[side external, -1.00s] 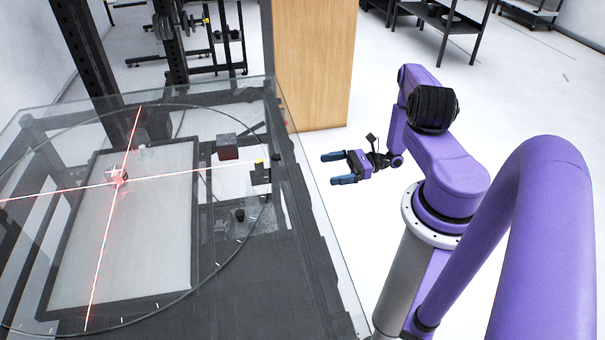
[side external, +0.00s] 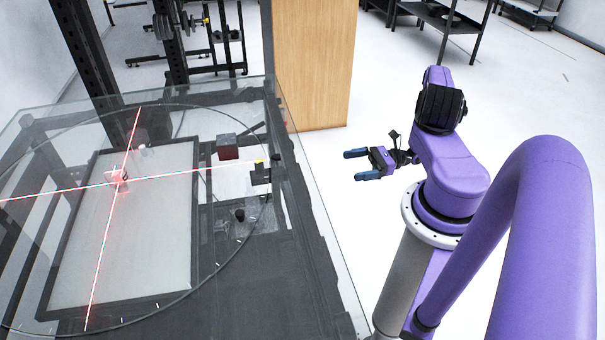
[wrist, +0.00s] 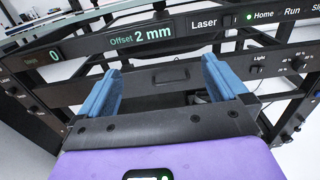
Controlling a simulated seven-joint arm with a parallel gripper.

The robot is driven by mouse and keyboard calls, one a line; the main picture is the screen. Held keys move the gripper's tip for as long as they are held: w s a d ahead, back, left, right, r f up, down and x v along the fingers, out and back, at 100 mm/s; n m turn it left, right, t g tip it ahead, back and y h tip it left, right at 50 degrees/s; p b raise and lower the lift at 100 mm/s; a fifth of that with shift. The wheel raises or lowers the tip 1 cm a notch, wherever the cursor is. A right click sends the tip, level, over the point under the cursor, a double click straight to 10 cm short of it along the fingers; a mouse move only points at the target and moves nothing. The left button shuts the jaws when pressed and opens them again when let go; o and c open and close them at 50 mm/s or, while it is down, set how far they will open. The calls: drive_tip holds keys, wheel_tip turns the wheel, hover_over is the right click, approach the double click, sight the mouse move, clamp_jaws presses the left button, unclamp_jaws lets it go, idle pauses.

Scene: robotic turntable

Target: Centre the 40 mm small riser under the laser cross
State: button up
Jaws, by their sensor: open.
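In the side external view, a small pale block (side external: 117,177), apparently the riser, sits where the two red laser lines (side external: 95,250) cross on the glass turntable (side external: 190,295). Red glow on it blurs its edges, so I cannot tell its exact centring by eye. My gripper (side external: 354,165) is open and empty, off the right side of the table and well apart from the block. In the wrist view, my gripper's blue fingers (wrist: 165,75) are spread in front of the control panel (wrist: 190,30), which reads "Offset 2 mm". The block is not visible there.
A dark reddish cube (side external: 228,147) and a small black knob-like piece (side external: 240,215) are on the table's right part. A wooden cabinet (side external: 312,65) stands behind. The panel carries Laser, Home, Run and Light controls. The floor around my gripper is clear.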

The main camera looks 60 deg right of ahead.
drive_tip(key=w+a+r+n+g+h, duration=0.2)
drive_tip(key=a+r+n+g+h, duration=0.1)
drive_tip(key=a+r+n+g, duration=0.7)
drive_tip(key=w+a+r+n+g+h, duration=0.3)
drive_tip(key=a+r+n+g, duration=0.5)
drive_tip(key=n+g, duration=0.25)
drive_tip(key=s+a+r+n+t+h, duration=0.3)
drive_tip(key=s+a+r+n+t, duration=0.1)
drive_tip(key=s+n, duration=0.4)
drive_tip(key=s+a+r+n+t+h, duration=0.3)
drive_tip(key=s+a+r+n, duration=0.4)
drive_tip(key=n, duration=0.4)
drive_tip(key=shift+s+a+r+t, duration=0.25)
drive_tip(key=shift+s+a+t, duration=0.25)
drive_tip(key=shift+a, duration=0.1)
